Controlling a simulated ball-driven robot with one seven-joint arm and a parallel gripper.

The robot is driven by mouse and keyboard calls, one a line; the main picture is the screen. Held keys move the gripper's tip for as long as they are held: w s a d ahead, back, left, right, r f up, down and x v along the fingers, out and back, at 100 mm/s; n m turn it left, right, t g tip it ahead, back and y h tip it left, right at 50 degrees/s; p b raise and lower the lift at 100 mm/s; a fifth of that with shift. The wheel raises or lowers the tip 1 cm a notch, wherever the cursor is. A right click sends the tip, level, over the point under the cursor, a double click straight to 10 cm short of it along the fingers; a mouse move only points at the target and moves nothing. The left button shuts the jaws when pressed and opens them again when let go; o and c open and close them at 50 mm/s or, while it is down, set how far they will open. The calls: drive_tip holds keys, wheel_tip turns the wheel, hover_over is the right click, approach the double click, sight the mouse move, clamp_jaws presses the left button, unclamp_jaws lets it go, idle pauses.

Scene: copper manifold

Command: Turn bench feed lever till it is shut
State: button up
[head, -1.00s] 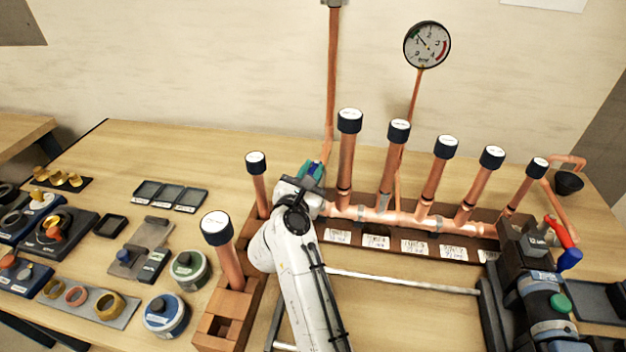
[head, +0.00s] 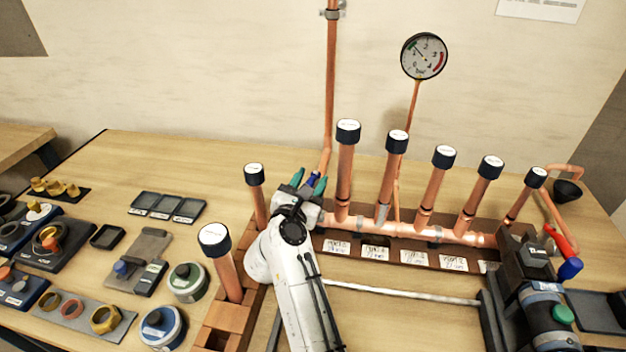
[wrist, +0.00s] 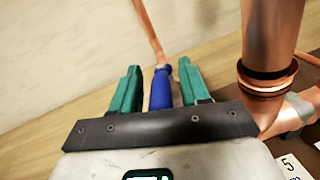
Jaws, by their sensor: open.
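The bench feed lever, with a blue handle (head: 313,179), is at the left end of the copper manifold, by the foot of the tall wall pipe. It also shows in the wrist view (wrist: 160,89), pointing away from me. My gripper (head: 309,182) is open, with one teal fingertip on each side of the blue handle. In the wrist view my gripper (wrist: 157,88) shows a narrow gap between each finger and the handle. The lever's valve body is mostly hidden by my gripper.
Several capped upright copper pipes (head: 344,178) stand close right of my gripper, and another (head: 256,200) stands just left. A pressure gauge (head: 424,56) is on the wall. Red and blue handles (head: 570,268) sit far right. Fittings and tins (head: 187,282) cover the left bench.

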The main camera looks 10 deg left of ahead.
sight(310, 180)
wheel_tip(310, 180, up, 4)
drive_tip(key=p, duration=0.3)
drive_tip(key=shift+f, duration=0.1)
drive_tip(key=s+d+r+p, duration=0.3)
drive_tip(key=s+r+p, duration=0.4)
drive_tip(key=s, duration=0.6)
wheel_tip(310, 180, up, 2)
drive_tip(key=shift+s+d, duration=0.2)
drive_tip(key=shift+d, duration=0.2)
